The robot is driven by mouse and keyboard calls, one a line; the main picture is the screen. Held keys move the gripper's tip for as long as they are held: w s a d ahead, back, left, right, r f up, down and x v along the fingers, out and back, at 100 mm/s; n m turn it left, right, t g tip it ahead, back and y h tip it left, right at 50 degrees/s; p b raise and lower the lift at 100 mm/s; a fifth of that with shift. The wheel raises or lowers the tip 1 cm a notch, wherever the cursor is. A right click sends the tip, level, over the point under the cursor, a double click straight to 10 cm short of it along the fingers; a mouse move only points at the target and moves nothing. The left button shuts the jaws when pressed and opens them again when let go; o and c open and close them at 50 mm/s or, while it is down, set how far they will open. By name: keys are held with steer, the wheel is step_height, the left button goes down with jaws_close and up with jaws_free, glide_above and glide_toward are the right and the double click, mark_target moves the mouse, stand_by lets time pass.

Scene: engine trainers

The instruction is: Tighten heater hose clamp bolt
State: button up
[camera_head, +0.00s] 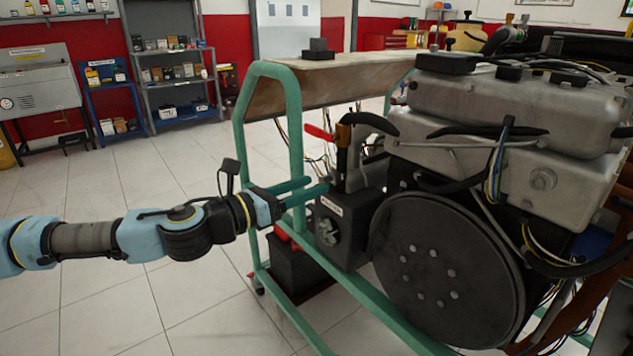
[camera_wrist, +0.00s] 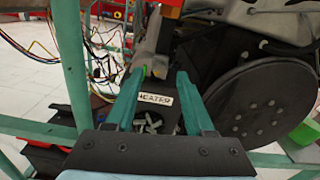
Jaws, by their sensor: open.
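My gripper (camera_head: 319,185) is open, with two teal fingers pointing right toward the dark heater box (camera_head: 352,260) on the engine stand. In the wrist view, the finger gap (camera_wrist: 161,75) is empty and frames the box's "HEATER" label (camera_wrist: 154,101). A grey knob-like part (camera_head: 328,232) is on the box front; it also shows below the label in the wrist view (camera_wrist: 152,125). A black hose (camera_head: 372,122) runs above the box to an orange-brown fitting (camera_head: 343,135) with a red lever (camera_head: 318,132) beside it. I cannot clearly make out the clamp bolt.
The green stand frame (camera_head: 293,130) has a post close to my gripper. The engine's dark round plate (camera_head: 445,270) is right of the box. A black battery-like box (camera_head: 295,265) sits low in the frame. Loose wires (camera_wrist: 75,50) hang behind. Floor at left is clear.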

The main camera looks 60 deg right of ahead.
mark_target(326, 180)
steer(key=shift+x, duration=1.3)
steer(key=shift+c, duration=0.4)
jaws_close()
